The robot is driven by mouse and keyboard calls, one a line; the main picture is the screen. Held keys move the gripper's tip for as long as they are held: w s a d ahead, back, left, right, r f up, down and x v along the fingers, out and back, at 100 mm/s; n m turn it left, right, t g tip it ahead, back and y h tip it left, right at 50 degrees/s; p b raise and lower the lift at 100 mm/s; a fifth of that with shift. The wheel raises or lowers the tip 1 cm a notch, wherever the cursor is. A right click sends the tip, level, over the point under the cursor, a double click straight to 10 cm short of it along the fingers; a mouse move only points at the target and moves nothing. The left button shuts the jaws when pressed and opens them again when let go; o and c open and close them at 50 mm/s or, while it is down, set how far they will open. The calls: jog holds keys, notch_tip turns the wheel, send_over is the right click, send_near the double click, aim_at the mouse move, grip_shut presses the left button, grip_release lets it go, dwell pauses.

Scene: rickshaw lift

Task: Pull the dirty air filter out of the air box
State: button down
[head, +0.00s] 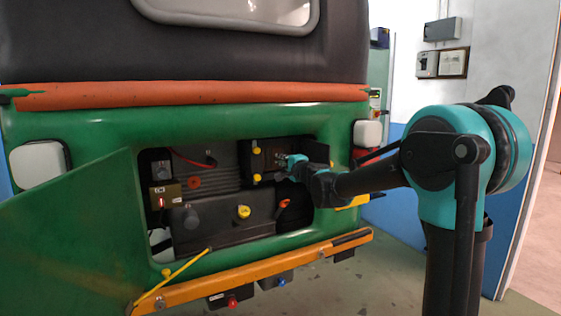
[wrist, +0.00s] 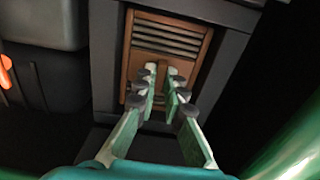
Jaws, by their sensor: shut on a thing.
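The dirty air filter (wrist: 170,38) is a brown slatted panel in the wrist view. It sits within the dark frame of the air box (wrist: 228,14). My gripper (wrist: 165,72) is in front of the filter's lower middle, its fingers shut on a part of it that they largely hide. In the head view the air box (head: 262,153) is a black box at the upper right of the engine bay, with yellow clips on its left side. My gripper (head: 284,160) reaches into its open front from the right. The filter is too small there to make out clearly.
The green rickshaw body (head: 90,125) surrounds the engine bay opening. A green panel (head: 75,235) stands open at the left. A black unit with a yellow cap (head: 243,211) is below the air box. An orange bar (head: 260,268) runs below the opening.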

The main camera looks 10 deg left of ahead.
jog(key=v, duration=0.6)
jog(key=shift+s+d, duration=0.25)
jog(key=shift+s, duration=0.05)
dwell(0.8)
jog(key=v, duration=0.5)
dwell(0.5)
